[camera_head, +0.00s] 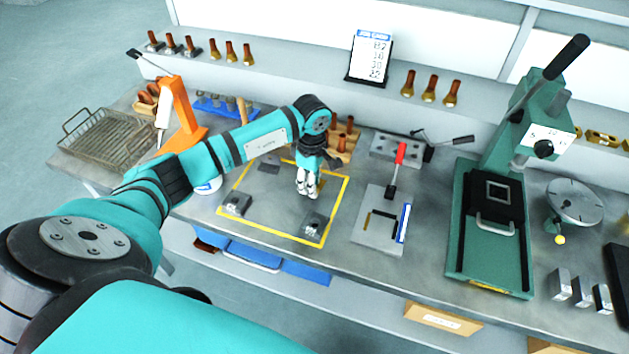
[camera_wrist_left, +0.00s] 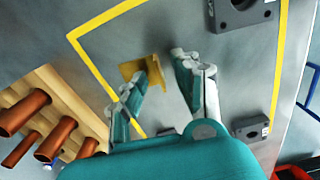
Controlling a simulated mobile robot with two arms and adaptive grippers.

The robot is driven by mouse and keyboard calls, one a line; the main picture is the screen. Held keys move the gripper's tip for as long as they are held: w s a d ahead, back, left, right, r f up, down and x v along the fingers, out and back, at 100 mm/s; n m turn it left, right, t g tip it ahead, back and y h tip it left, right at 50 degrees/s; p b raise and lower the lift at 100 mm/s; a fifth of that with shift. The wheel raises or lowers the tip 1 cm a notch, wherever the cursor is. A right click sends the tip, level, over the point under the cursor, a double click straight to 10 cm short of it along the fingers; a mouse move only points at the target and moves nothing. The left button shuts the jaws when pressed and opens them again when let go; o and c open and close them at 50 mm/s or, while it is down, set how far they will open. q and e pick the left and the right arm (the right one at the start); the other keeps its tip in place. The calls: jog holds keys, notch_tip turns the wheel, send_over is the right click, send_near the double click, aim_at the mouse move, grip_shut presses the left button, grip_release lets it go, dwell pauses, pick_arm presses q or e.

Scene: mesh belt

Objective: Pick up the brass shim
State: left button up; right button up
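The brass shim (camera_wrist_left: 141,69) shows in the left wrist view as a small gold bent sheet on the grey bench top, inside the yellow taped outline (camera_wrist_left: 89,78). My left gripper (camera_wrist_left: 158,69) is open there, one finger on each side of the shim's near part. I cannot tell whether a finger touches it. In the head view my left gripper (camera_head: 308,191) points down over the taped area, and I cannot make out the shim there. My right gripper is not in view.
Two dark grey blocks (camera_head: 236,204) (camera_head: 314,222) sit inside the outline. A wooden rack with copper pieces (camera_wrist_left: 48,98) stands close to the gripper. A grey fixture plate (camera_head: 372,232) and a green press (camera_head: 463,235) are to the right. A wire basket (camera_head: 103,140) is far left.

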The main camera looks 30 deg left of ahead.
pick_arm(q)
jog(key=shift+f, duration=0.3)
grip_shut()
jog(key=shift+r, duration=0.1)
